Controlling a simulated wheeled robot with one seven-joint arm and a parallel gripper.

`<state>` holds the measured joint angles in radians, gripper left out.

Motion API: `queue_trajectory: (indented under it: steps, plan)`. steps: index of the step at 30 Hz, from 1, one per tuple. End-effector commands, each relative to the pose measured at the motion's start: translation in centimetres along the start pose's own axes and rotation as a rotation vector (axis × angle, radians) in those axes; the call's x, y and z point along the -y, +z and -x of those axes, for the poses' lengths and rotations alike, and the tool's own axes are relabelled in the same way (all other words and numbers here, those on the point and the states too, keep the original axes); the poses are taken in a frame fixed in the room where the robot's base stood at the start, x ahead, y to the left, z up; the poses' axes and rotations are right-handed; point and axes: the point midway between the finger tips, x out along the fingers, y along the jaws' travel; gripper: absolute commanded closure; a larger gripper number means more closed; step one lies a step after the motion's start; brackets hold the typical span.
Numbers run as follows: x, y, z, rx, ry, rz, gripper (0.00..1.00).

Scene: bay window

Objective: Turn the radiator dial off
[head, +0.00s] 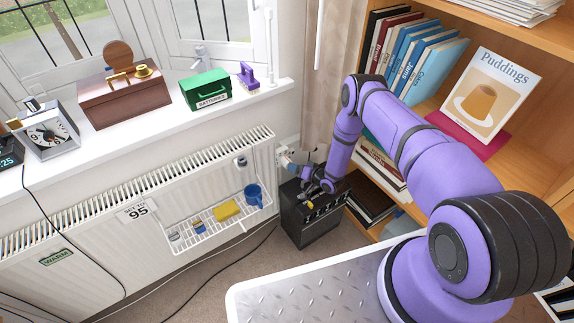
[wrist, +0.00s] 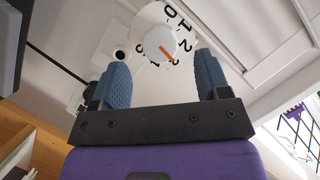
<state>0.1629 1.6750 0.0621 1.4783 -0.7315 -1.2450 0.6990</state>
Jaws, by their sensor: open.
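The radiator dial (wrist: 154,44) is a round white knob with an orange pointer, at the top middle of the wrist view. Black numbers ring it, with 0 at the top. The pointer slants down to the right, near the 3. My gripper (wrist: 162,82) is open, with one blue finger to each side below the dial and nothing between them. The fingers look apart from the knob. In the head view my gripper (head: 310,187) is beyond the right end of the white radiator (head: 90,222), above a black box. The dial is hard to make out there.
The black box (head: 310,217) stands on the floor below my gripper. A wire rack (head: 208,236) on the radiator holds a blue mug (head: 253,195) and a yellow sponge (head: 227,210). A wooden bookcase (head: 545,115) is at the right. A black cable (wrist: 68,72) runs beside the dial.

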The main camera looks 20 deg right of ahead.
Motion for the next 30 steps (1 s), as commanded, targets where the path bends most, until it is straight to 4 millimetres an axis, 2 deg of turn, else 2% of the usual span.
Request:
queue_trajectory:
  steps: [3, 9, 15, 23, 30]
  plan:
    - [0.1, 0.1, -2.2, 0.0, -0.002, 0.003, 0.31]
    - [0.0, 0.0, -4.8, -0.001, -0.001, 0.002, 0.31]
    - [0.0, 0.0, -5.8, 0.0, 0.001, 0.001, 0.31]
    - [0.0, -0.1, -5.9, 0.0, 0.0, 0.001, 0.31]
    - [0.0, -0.1, -5.9, -0.001, 0.0, 0.001, 0.8]
